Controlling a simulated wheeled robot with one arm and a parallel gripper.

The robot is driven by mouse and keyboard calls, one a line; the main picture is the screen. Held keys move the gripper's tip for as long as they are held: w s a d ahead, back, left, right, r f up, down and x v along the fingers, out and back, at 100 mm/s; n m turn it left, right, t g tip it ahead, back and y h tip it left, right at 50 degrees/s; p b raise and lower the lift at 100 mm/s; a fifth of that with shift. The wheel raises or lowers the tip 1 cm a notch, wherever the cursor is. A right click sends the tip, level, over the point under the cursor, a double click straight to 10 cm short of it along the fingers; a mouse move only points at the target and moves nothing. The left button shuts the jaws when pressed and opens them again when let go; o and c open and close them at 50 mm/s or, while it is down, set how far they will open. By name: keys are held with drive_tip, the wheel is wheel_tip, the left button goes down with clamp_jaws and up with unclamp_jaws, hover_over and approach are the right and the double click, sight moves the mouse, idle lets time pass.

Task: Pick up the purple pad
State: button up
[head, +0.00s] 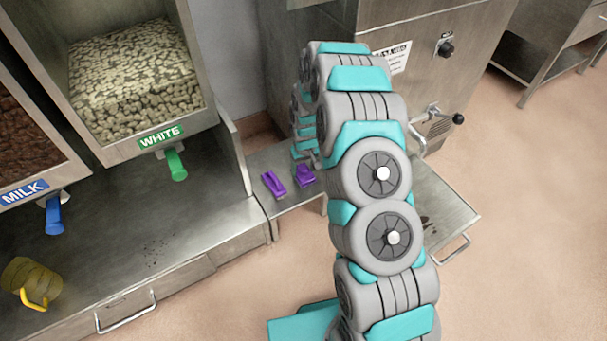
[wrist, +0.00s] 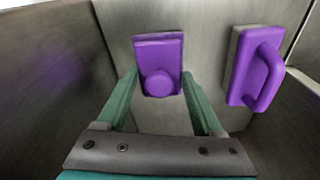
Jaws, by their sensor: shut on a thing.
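In the wrist view a purple pad (wrist: 157,50) with a rounded grip facing me sits between the two green fingers of my gripper (wrist: 160,76). The fingers close on it from both sides. A second purple pad (wrist: 257,68) with a looped handle is to the right, apart from my gripper. In the head view two purple pads, one left (head: 273,184) and one right (head: 305,176), are side by side on a narrow steel shelf (head: 290,203). My gripper is hidden there behind my arm, and I cannot tell which pad it holds.
Steel walls stand close on both sides in the wrist view. In the head view a bin marked WHITE (head: 143,70) and a counter (head: 150,235) are left of the shelf, and a steel machine with a crank (head: 438,115) is right.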

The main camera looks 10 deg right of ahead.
sight(304, 168)
drive_tip(key=shift+c, duration=1.1)
drive_tip(key=shift+r, duration=0.15)
drive_tip(key=shift+r, duration=0.55)
drive_tip(key=shift+s+r, duration=0.2)
drive_tip(key=shift+r, duration=0.4)
drive_tip(key=shift+s+r, duration=0.2)
drive_tip(key=shift+r, duration=0.35)
drive_tip(key=s, duration=0.5)
drive_tip(key=s+r+b, duration=0.1)
drive_tip(key=s, duration=0.9)
drive_tip(key=shift+s+d+r, duration=0.1)
drive_tip(key=shift+d+r, duration=0.05)
drive_tip(key=shift+d, duration=0.25)
